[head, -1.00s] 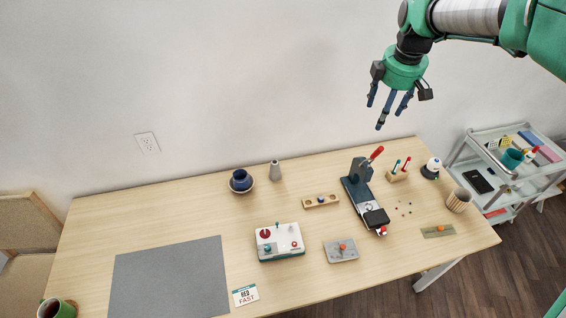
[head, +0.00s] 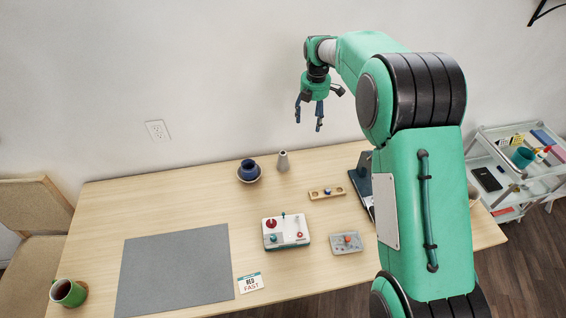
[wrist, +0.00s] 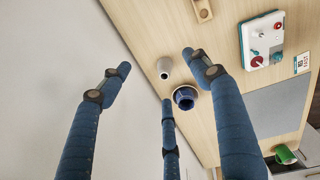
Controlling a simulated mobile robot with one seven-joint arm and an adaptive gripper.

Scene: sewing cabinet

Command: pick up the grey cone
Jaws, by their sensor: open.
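The grey cone (head: 283,160) stands upright near the back edge of the table, just right of a dark blue pot. In the wrist view the cone (wrist: 164,67) shows between the spread fingers, farther off than they are. My gripper (head: 310,122) is open and empty. It hangs in the air above and a little right of the cone, near the wall. In the wrist view my gripper (wrist: 160,85) shows its blue fingers apart, touching nothing.
The blue pot (head: 249,168) on its saucer stands close left of the cone. A wooden block with holes (head: 327,193), a control box (head: 286,232) and a grey mat (head: 176,268) lie nearer the front. My arm hides the table's right part.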

